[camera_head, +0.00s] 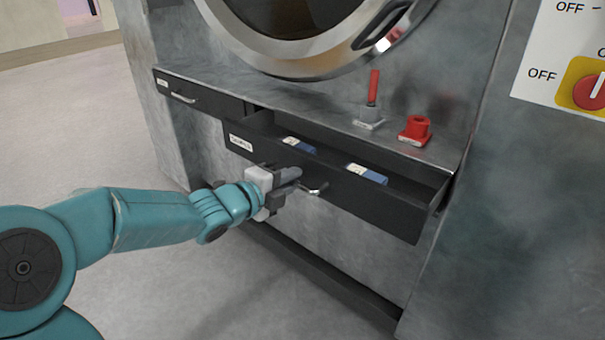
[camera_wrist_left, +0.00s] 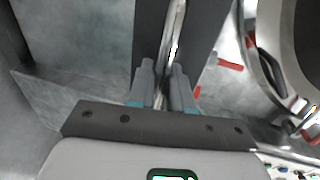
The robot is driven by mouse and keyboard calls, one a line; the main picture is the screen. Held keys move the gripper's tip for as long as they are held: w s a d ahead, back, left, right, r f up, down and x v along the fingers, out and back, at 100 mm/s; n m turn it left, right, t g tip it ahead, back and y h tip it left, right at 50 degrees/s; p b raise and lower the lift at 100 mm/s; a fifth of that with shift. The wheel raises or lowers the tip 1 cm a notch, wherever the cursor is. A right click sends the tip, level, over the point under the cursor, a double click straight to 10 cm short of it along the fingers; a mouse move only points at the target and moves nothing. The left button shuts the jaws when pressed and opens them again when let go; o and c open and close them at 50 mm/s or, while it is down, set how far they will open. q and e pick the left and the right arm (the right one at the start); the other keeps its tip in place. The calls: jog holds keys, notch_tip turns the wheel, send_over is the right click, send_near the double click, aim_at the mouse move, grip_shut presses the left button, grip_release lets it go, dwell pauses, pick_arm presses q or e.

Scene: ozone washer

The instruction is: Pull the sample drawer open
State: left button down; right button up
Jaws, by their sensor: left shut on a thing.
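The sample drawer (camera_head: 375,200) is a black drawer under the round door of the washer. It stands pulled out from the cabinet, and its inside shows. Two small blue-and-white items (camera_head: 298,145) (camera_head: 367,174) lie in it. My left gripper (camera_head: 298,180) is at the drawer's front, shut on the metal handle (camera_head: 315,189). In the left wrist view the handle bar (camera_wrist_left: 172,45) runs between the two fingers (camera_wrist_left: 162,90), with the dark drawer front (camera_wrist_left: 205,25) behind it. My right gripper is not in view.
A second black drawer (camera_head: 205,103) with its own handle is closed at the left. A red-handled lever (camera_head: 373,90) and a red knob-like part (camera_head: 415,130) stand on the ledge above. A panel with a red switch (camera_head: 590,92) is at the right. The floor at the left is clear.

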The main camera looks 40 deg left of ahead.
pick_arm(q)
jog(key=v, duration=0.2)
jog(key=shift+s+a+f, duration=0.15)
jog(key=shift+s, duration=0.2)
jog(key=c, duration=1.2)
grip_release()
jog(key=shift+s, duration=0.1)
jog(key=shift+p+v, duration=2)
jog(key=shift+v, duration=6.15)
